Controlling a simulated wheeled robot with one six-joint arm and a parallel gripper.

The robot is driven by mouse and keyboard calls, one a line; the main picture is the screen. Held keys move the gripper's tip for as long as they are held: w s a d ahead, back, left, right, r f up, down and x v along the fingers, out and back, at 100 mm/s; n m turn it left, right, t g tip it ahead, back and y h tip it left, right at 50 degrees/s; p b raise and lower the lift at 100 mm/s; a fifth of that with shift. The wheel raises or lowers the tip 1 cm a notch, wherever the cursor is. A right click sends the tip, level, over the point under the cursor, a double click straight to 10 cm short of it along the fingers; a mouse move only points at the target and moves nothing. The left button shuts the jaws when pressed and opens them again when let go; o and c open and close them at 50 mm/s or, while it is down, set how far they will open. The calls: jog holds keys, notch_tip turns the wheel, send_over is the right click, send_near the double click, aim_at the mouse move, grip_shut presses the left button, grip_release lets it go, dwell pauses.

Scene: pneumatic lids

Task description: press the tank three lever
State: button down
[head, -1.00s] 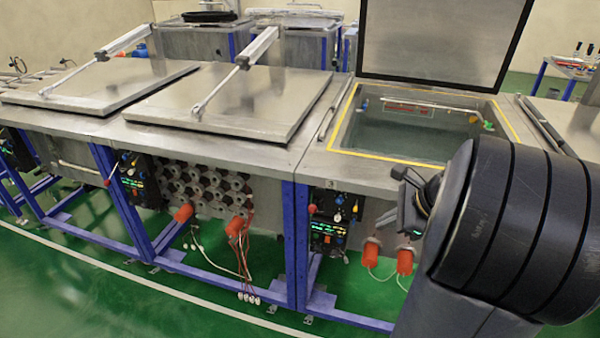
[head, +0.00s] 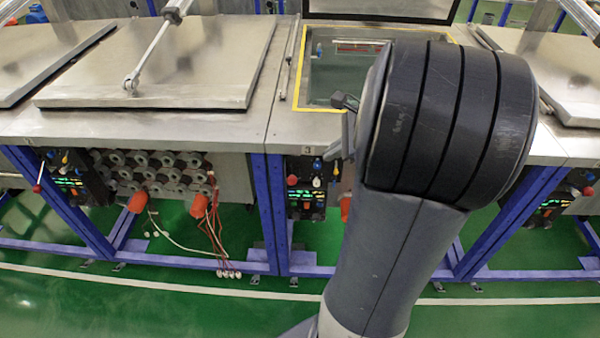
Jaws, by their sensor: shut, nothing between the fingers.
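Tank three (head: 300,85) is the tank with the figure 3 on its front edge and a yellow-edged opening. Its lid (head: 380,10) is raised. Its control panel (head: 306,187) hangs under the front edge, with a red knob (head: 292,180) at its left side. I take this knob as the lever's end, but its shaft is too small to make out. My gripper (head: 336,150) shows in part at the left of my arm, shut and empty. In the picture it is right of and above the knob, apart from it. My arm hides the tank's right part.
The tank to the left has a shut lid (head: 165,75) and a panel (head: 72,180) with a red-tipped lever (head: 37,187). Orange plugs (head: 199,206) and loose cables hang below. Blue frame legs (head: 268,215) stand beside the panel. The green floor in front is clear.

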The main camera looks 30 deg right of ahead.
aim_at(295, 179)
jog(key=x, duration=1.4)
jog(key=shift+s+d, duration=0.1)
jog(key=shift+f+b, duration=0.1)
jog(key=shift+b, duration=0.4)
